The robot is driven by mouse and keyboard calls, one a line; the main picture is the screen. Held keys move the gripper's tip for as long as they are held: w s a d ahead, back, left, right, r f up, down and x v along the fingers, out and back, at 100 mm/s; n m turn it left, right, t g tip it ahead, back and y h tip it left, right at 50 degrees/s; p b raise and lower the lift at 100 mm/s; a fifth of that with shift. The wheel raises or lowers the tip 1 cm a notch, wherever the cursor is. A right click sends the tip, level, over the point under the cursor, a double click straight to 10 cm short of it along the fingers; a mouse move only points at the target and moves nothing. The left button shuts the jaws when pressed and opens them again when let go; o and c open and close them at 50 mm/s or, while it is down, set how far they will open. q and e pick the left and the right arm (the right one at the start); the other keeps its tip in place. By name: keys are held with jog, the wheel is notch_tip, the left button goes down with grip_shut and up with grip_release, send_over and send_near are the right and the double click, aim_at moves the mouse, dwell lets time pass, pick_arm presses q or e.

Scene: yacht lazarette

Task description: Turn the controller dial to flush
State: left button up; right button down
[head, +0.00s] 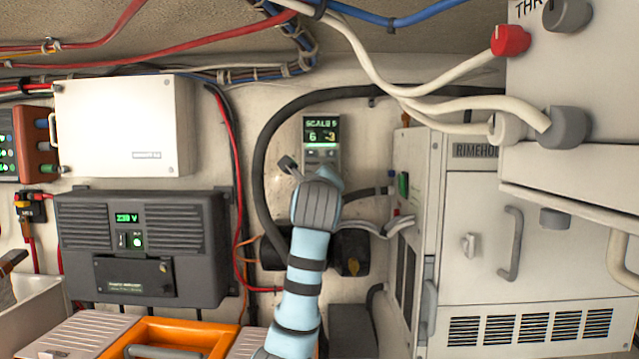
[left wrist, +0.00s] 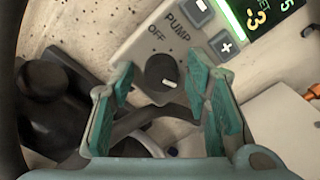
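The controller (head: 322,135) is a grey panel on the back wall with a lit green display; its lower part is hidden behind my left wrist in the head view. In the left wrist view the controller panel (left wrist: 137,50) shows the labels OFF and PUMP above a round black dial (left wrist: 158,68). A white mark on the dial sits at its lower right side in that picture. No flush label is readable. My left gripper (left wrist: 158,72) is open, with one teal finger on each side of the dial; I cannot tell whether either touches it. My right gripper is not in view.
A white cabinet (head: 470,220) stands to the right, with a grey-knobbed box (head: 560,80) above it. A dark inverter (head: 150,235) hangs at left below a white box (head: 125,125). A black hose (head: 262,150) curves around the controller. An orange case (head: 190,335) lies below.

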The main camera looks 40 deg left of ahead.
pick_arm(q)
jog(key=v, duration=1.2)
jog(key=shift+a, duration=0.1)
